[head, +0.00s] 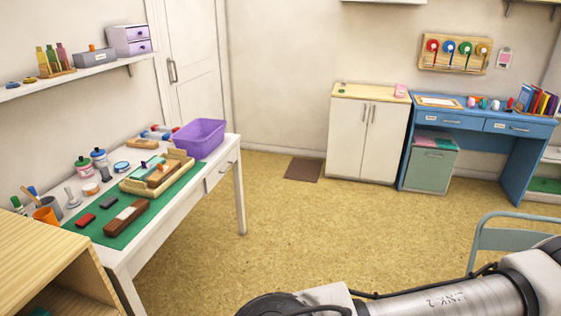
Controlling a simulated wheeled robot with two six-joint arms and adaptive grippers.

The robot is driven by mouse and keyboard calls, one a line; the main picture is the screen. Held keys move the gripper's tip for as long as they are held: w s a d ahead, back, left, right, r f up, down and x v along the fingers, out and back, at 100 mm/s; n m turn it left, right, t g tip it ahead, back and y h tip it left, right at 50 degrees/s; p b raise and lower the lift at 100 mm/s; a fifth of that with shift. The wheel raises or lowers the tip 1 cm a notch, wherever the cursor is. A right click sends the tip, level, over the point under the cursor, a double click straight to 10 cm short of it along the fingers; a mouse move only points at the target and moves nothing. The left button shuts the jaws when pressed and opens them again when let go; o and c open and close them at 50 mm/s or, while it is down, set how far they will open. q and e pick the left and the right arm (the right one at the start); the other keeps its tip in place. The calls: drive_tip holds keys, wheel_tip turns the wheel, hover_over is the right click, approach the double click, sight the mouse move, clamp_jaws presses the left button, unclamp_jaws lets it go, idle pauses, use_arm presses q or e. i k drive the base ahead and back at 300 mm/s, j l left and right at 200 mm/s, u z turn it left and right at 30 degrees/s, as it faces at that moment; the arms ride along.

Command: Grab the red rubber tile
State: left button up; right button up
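A small dark red tile (86,220) lies flat near the left end of the green mat (109,238) on the white table at the left. It looks like the red rubber tile, though it is too small to be sure of its material. A long brown block (126,218) with a pale label lies on the mat just right of it. Neither of my gripper ends shows in the head view. Only part of my arm crosses the bottom right, well away from the white table.
The white table (228,172) also holds a wooden tray (136,189), a purple bin (200,134), bottles and an orange cup (46,216). A wooden cabinet (40,255) stands at the near left. A chair (512,238) is at the right. The middle floor is clear.

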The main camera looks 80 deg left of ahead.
sight(85, 220)
drive_tip(key=u, duration=4.05)
